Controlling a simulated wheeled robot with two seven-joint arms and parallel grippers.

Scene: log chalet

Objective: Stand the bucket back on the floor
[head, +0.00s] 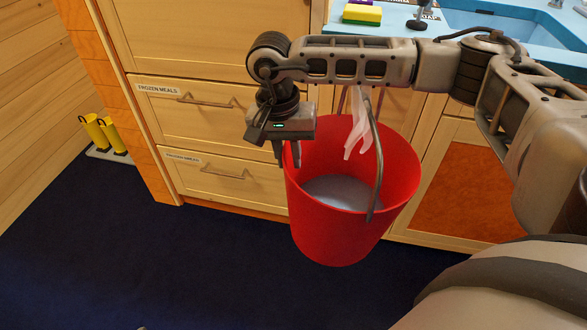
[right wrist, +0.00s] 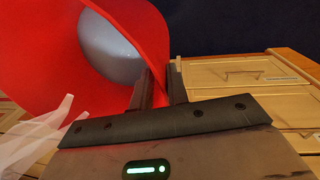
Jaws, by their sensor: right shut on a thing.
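The red bucket (head: 335,232) hangs in front of the wooden cabinets in the head view, nearly upright with a slight tilt. Its grey handle (head: 377,150) stands up at the right side of the opening, and its inside bottom looks grey-blue. My right gripper (head: 289,160) is shut on the left part of the bucket's rim. In the right wrist view the red wall (right wrist: 174,85) passes between the two fingers (right wrist: 160,88). The bucket appears to be above the dark blue floor (head: 215,270), but the gap under it is hard to judge. My left gripper is not in view.
Drawers labelled frozen meals (head: 200,105) stand behind and left of the bucket. Yellow boots (head: 105,133) stand on a pale tray by the left wall. A white glove-like thing (head: 358,128) hangs behind the bucket's opening. A blue counter with a sink (head: 500,25) is at upper right. The floor at left is clear.

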